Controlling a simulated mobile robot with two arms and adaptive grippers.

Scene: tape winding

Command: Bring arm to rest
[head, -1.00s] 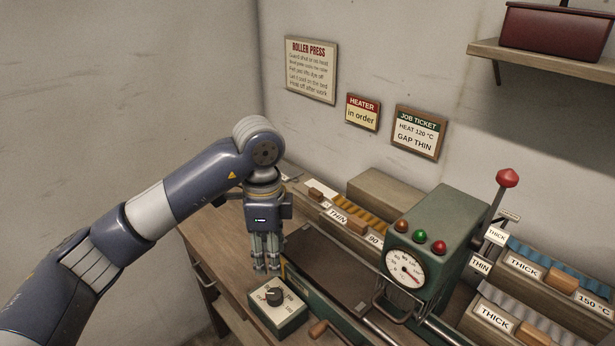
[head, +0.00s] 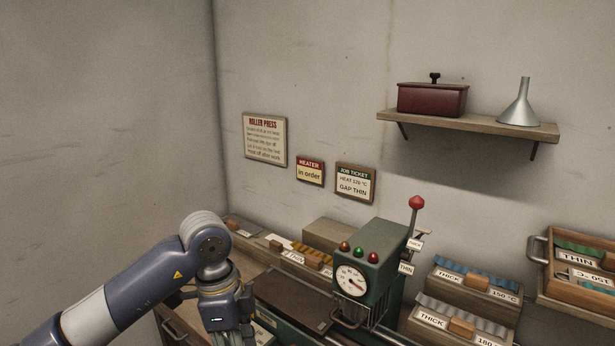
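My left arm (head: 130,290) comes in from the lower left, blue-grey and white, bent at a round joint. My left gripper (head: 236,338) hangs below that joint over the left part of the workbench. Its fingers are partly cut off by the bottom edge, so I cannot tell whether they are open or shut. Nothing is visible in it. My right gripper is not in view.
The green press (head: 375,265) has a gauge (head: 352,281) and a red-knobbed lever (head: 416,203). Labelled boxes (head: 470,283) stand to its right, and a wooden crate (head: 560,290) farther right. A wall shelf (head: 470,124) holds a dark red box (head: 432,99) and a funnel (head: 519,105).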

